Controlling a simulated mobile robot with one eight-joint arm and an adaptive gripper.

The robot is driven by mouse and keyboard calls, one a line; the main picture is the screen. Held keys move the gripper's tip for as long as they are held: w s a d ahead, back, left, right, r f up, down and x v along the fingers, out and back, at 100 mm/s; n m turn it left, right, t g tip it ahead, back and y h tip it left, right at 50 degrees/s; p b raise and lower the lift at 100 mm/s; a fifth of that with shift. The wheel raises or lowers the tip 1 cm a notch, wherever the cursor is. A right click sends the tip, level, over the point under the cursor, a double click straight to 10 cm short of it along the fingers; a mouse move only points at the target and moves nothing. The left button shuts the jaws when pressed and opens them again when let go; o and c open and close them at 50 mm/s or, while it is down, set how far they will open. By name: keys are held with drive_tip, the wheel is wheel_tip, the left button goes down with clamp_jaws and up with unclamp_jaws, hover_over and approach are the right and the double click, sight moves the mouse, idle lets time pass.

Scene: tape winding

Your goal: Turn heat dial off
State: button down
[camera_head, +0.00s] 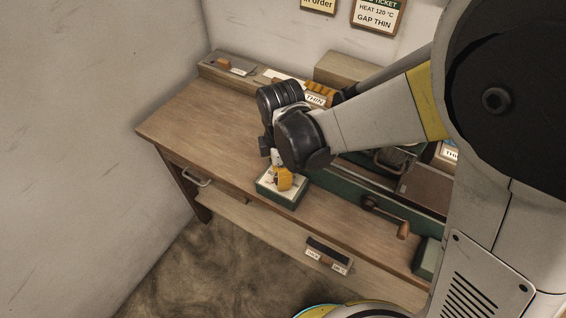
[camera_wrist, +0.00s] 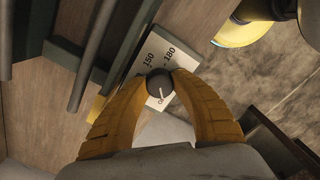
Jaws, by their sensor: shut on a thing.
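The heat dial is a small dark round knob (camera_wrist: 158,82) on a white plate (camera_wrist: 150,62) marked 150 and 180. Lettering at the plate's near end is mostly hidden by the knob and fingers. My gripper (camera_wrist: 160,86) has its yellow fingers closed on the knob from both sides. In the head view the dial's green box with a pale top (camera_head: 266,187) stands at the bench's front edge. My gripper (camera_head: 283,178) points down onto it and hides the knob there. The knob's exact setting is hard to read.
The wooden bench (camera_head: 190,125) is clear to the left. A green machine with a crank handle (camera_head: 390,215) stands to the right of the box. A rail (camera_head: 225,72) runs along the back.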

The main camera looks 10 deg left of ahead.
idle(0.4)
drive_tip(key=c, duration=1)
unclamp_jaws()
wheel_tip(320, 180, up, 12)
